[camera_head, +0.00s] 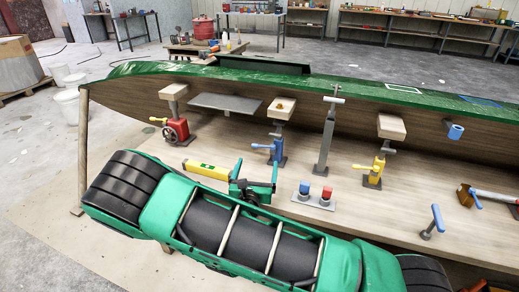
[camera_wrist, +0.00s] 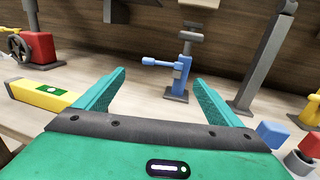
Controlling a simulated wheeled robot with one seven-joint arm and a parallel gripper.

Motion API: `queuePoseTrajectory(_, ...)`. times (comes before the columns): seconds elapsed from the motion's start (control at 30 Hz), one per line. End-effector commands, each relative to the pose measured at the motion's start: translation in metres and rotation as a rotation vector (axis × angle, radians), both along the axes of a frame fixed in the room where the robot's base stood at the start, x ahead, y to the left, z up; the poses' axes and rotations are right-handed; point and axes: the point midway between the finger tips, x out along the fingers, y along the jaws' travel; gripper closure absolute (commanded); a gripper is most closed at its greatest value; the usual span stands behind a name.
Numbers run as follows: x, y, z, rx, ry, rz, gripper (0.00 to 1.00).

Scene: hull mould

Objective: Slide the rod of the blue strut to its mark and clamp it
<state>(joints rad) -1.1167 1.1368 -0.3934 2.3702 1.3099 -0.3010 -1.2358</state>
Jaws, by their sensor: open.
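The blue strut (camera_head: 278,150) stands upright on a small dark base on the wooden bench, under the green-edged hull. It has a grey rod (camera_head: 277,127), a wooden pad (camera_head: 281,107) at its top and a blue clamp lever (camera_head: 262,146) pointing left. In the wrist view the blue strut (camera_wrist: 181,72) stands ahead, between the finger directions, its lever (camera_wrist: 157,62) level to the left. My gripper (camera_head: 255,170) is open and empty, short of the strut and not touching it; its fingers (camera_wrist: 160,88) spread wide in the wrist view. I cannot make out the mark on the rod.
A yellow level (camera_head: 205,171) lies left of my gripper. A red handwheel jack (camera_head: 175,128) stands left, a grey post (camera_head: 325,140) and a yellow strut (camera_head: 376,170) right. A plate with red and blue knobs (camera_head: 315,198) sits right of my gripper.

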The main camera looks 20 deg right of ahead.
Motion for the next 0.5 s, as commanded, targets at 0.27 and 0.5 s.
queuePoseTrajectory(0.27, 0.044, -0.024, 0.001, 0.003, -0.003, -0.008, 0.12)
queuePoseTrajectory(0.5, 0.076, -0.04, 0.001, 0.003, -0.003, -0.008, 0.12)
